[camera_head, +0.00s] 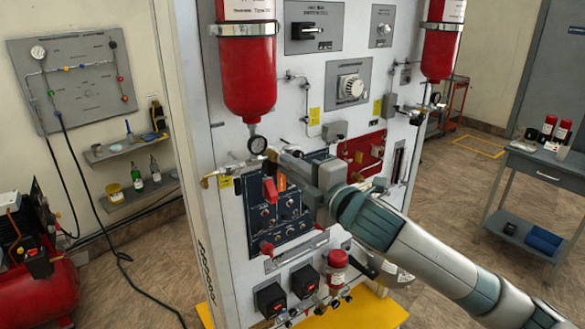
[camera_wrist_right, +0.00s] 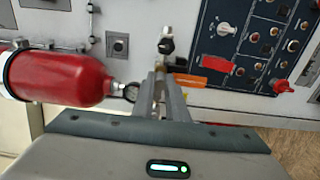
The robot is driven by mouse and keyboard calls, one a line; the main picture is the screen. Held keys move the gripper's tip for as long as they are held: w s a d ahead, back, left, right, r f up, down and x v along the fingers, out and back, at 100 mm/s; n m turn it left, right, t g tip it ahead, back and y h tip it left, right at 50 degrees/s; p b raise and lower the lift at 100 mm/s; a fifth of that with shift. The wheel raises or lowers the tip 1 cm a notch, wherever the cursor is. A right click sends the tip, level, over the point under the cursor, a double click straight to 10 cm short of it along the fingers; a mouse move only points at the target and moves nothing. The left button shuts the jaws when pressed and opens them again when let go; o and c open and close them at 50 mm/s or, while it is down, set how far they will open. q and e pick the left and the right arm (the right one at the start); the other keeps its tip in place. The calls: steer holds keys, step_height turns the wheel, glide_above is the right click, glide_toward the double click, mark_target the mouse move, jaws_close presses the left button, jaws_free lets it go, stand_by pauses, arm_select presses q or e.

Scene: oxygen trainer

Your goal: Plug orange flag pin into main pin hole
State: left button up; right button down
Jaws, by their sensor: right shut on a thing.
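An orange flag (camera_head: 281,183), taken as the orange flag pin, shows beside a red tag (camera_head: 270,190) in front of the dark control panel (camera_head: 286,214). My right gripper (camera_head: 283,157) is shut, apparently on the orange flag pin, just below the pressure gauge (camera_head: 257,145). The pin's shaft is hidden by the fingers. I cannot make out the main pin hole with certainty. My left gripper is not in view.
A red cylinder (camera_head: 248,70) hangs above the gripper, and a second red cylinder (camera_head: 440,45) is at right. Brass fittings (camera_head: 217,175) and several panel knobs surround the workspace. A side table (camera_head: 540,165) stands far right, with open floor before it.

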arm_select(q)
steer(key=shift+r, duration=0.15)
arm_select(e)
steer(key=shift+x, duration=0.85)
steer(key=c, duration=1.7)
jaws_free()
steer(key=shift+a, duration=0.1)
arm_select(q)
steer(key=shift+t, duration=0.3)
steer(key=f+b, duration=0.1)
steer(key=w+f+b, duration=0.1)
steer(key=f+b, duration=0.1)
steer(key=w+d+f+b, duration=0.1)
steer(key=b, duration=0.1)
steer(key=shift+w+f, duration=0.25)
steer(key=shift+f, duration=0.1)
arm_select(e)
steer(key=v, duration=1.7)
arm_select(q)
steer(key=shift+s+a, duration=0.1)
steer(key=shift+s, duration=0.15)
